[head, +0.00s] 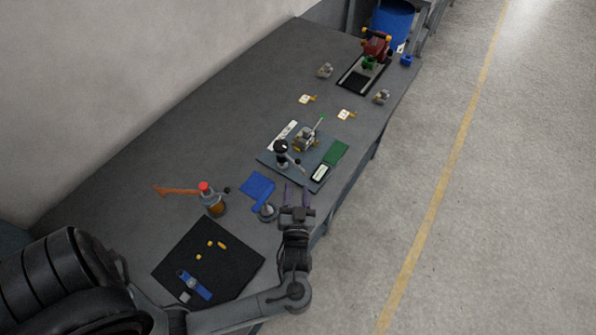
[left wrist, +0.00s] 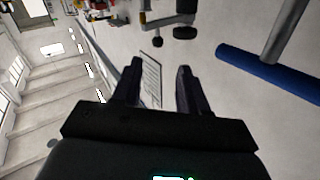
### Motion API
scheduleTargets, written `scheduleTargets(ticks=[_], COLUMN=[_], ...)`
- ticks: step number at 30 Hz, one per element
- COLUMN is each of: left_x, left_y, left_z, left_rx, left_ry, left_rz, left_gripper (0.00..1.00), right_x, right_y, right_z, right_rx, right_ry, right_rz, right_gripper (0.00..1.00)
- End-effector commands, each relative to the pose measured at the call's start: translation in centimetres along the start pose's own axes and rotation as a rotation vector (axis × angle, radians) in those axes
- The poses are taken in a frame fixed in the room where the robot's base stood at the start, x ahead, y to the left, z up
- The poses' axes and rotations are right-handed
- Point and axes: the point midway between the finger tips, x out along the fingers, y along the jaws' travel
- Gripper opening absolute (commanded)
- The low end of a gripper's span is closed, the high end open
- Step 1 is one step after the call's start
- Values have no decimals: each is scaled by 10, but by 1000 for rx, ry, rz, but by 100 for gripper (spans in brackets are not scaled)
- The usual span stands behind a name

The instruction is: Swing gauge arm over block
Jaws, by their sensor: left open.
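On a grey-blue base plate (head: 268,158) stands a fixture with a black round head (head: 281,147) and a short arm (head: 295,161) ending in a dark knob, which looks like the gauge arm. Beside it on the plate is a metallic block (head: 306,140) with yellowish parts and a thin rod rising from it. The short arm points toward the lower right, apart from the block. My left gripper (head: 296,190) is open and empty, short of the plate's near edge. In the left wrist view its two fingers (left wrist: 155,85) are spread, with a pale printed card (left wrist: 151,77) showing beyond them. My right gripper is not visible.
A blue piece (head: 257,185) and a small round-based stand (head: 267,212) are left of my left gripper. A black mat (head: 235,262) holds small parts. The table's right edge is close.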

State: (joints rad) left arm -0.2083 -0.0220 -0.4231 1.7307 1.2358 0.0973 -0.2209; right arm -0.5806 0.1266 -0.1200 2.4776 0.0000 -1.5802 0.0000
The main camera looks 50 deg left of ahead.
Motion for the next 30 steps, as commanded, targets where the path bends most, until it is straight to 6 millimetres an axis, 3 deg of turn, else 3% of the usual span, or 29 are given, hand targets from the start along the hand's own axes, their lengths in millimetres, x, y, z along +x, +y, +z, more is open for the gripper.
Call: scheduleTargets(ticks=[1,8,21,30], left_x=[2,18,86,110], left_y=[3,5,4,5], left_z=[4,1,0,1], left_rx=[-7,-15,-13,-14], left_ry=[4,13,11,9], left_rz=[-1,-3,-3,-1], left_gripper=[43,43,43,43], right_x=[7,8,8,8], right_y=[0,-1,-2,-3], right_z=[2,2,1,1], right_rx=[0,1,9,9], right_ry=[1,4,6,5], right_rz=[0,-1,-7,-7], right_gripper=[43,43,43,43])
